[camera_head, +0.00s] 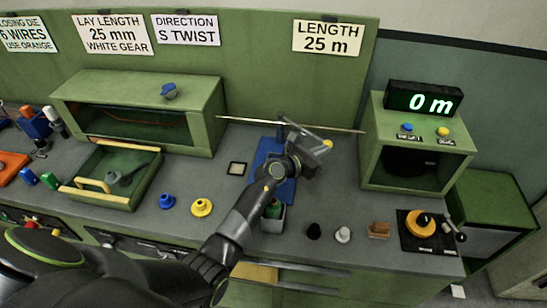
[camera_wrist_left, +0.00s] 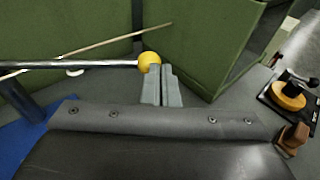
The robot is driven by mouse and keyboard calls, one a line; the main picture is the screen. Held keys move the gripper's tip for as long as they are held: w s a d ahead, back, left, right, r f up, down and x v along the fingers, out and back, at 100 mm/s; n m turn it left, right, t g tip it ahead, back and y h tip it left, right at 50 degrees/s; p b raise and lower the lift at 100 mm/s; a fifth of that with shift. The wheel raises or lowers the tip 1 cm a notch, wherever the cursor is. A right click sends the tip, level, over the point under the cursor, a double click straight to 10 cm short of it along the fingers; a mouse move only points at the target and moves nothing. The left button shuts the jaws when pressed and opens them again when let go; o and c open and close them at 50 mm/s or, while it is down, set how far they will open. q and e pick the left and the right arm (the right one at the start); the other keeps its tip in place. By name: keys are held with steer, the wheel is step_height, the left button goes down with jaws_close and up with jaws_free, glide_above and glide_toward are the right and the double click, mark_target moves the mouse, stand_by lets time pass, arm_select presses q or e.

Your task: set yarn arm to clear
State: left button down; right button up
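The yarn arm is a metal rod (camera_head: 303,130) with a yellow ball (camera_head: 328,144) at its right end, above a blue plate (camera_head: 262,157). A pale strand of yarn (camera_head: 240,120) runs behind it from the green box to the readout housing. My left gripper (camera_head: 312,160) is just in front of the ball. In the left wrist view its fingers (camera_wrist_left: 161,82) are together, with the ball (camera_wrist_left: 149,61) at the tip of the left finger. I cannot tell whether they touch; the ball does not sit between them. My right gripper is not in view.
A green housing (camera_head: 371,150) with a readout (camera_head: 423,101) showing 0 m stands right. A yellow crank (camera_head: 420,224), a brown block (camera_head: 379,230) and small knobs (camera_head: 343,235) stand along the front. A green tray (camera_head: 92,198) is left. A green panel with signs closes the back.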

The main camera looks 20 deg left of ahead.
mark_target(331, 146)
arm_select(q)
steer(key=shift+r+b+x, duration=0.2)
steer(key=shift+x, duration=0.85)
steer(key=shift+r+b+x, duration=0.2)
steer(key=shift+x, duration=0.85)
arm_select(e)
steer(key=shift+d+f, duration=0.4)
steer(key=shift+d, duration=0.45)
arm_select(q)
steer(key=shift+w+d, duration=0.1)
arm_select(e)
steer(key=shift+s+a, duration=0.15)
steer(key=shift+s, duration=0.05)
